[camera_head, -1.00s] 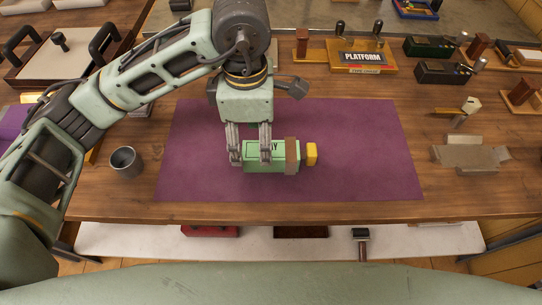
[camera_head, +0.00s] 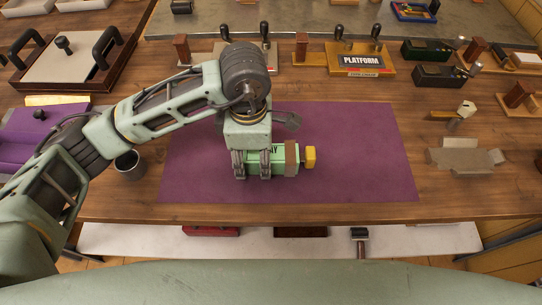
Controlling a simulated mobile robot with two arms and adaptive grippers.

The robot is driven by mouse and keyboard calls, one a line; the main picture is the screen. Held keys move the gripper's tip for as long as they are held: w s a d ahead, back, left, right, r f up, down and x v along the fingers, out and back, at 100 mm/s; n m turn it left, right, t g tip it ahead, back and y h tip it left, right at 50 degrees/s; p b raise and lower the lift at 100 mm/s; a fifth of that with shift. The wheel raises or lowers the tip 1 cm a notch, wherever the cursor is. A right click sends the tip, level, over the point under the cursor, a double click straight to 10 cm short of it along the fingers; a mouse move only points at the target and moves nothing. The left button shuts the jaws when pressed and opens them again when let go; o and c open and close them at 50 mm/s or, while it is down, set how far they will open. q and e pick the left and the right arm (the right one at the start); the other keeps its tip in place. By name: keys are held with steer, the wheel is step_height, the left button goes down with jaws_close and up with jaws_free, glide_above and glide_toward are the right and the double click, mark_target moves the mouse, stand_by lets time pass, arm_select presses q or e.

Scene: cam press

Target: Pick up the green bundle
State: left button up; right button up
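The green bundle (camera_head: 279,154) lies on the purple mat (camera_head: 360,160). It is a green block with dark lettering on top, a brown band (camera_head: 291,158) near its right end and a yellow piece (camera_head: 310,157) just beyond that end. My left gripper (camera_head: 252,172) points down at the bundle's left half with its fingers spread apart. One finger is at the bundle's left end and the other overlaps its front side. The hand hides part of the top; contact cannot be told. My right gripper is not in view.
A grey metal cup (camera_head: 129,164) stands left of the mat, close to my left arm. The mat's right half is clear.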

arm_select(q)
jaws_close()
steer(key=shift+r, duration=0.55)
step_height(320, 180, up, 3)
steer(key=shift+w+f+b, duration=0.1)
steer(key=shift+f+b, duration=0.05)
steer(key=shift+b, duration=0.5)
steer(key=s+d+r+b, duration=0.2)
steer(key=s+d+r, duration=0.3)
steer(key=d, duration=0.5)
step_height(320, 180, up, 2)
steer(key=shift+s+d+r, duration=0.1)
steer(key=shift+s+d, duration=0.05)
steer(key=shift+d, duration=0.15)
